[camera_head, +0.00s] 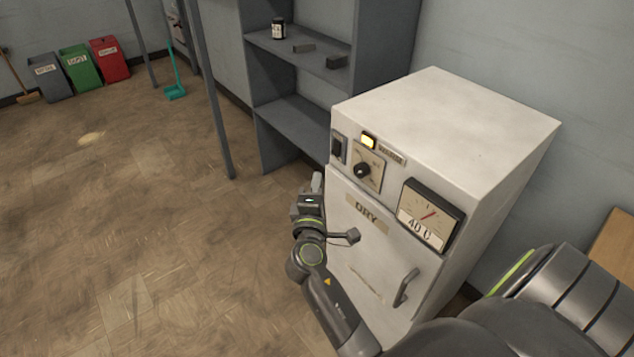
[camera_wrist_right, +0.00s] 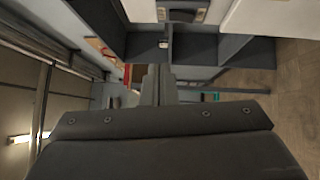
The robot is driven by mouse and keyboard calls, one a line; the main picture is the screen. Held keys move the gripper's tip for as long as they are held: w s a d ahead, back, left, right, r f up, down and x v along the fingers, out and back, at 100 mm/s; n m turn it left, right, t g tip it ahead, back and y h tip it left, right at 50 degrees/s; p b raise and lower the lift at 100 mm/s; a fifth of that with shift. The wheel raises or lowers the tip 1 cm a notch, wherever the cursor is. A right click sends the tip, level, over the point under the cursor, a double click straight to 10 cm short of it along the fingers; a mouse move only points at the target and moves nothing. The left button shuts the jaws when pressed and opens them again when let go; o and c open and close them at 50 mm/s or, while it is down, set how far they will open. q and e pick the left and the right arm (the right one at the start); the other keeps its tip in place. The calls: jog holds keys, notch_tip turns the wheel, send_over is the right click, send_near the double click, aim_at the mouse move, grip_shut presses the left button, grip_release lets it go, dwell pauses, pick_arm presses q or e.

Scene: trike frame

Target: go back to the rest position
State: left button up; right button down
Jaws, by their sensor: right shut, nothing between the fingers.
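My right arm comes in from the bottom right in the head view. My right gripper (camera_head: 317,182) stands in front of the left side of the white drying oven (camera_head: 455,120), near its front face. The fingers are shut with nothing between them. In the right wrist view the closed fingers (camera_wrist_right: 158,85) point toward the grey shelf unit. I cannot tell whether the gripper touches the oven. My left gripper is not in view.
The oven has a closed door with a handle (camera_head: 406,288), a knob (camera_head: 362,170) and a dial (camera_head: 430,215). A grey shelf (camera_head: 300,120) with small items stands behind it. Red, green and grey bins (camera_head: 80,66) are far left.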

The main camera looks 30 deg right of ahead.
jog(key=shift+f, duration=0.1)
jog(key=s+a+f+m+g+y+p, duration=0.1)
jog(key=s+f+g+y, duration=0.3)
jog(key=f, duration=1.3)
jog(key=s+a+f+m+g+y, duration=0.15)
jog(key=s+f+y, duration=0.35)
jog(key=f, duration=1.1)
jog(key=s+f+m+g, duration=0.2)
jog(key=s+f, duration=0.4)
jog(key=s, duration=0.6)
jog(key=s+f+m+g+y, duration=0.1)
jog(key=s+f+m+g, duration=0.2)
jog(key=s, duration=0.9)
jog(key=s+f+m+g+y+p, duration=0.1)
jog(key=s+f+m+g, duration=0.2)
jog(key=s+f, duration=0.6)
jog(key=s+m, duration=0.1)
jog(key=s, duration=0.2)
jog(key=shift+d+f, duration=0.15)
jog(key=shift+d, duration=0.15)
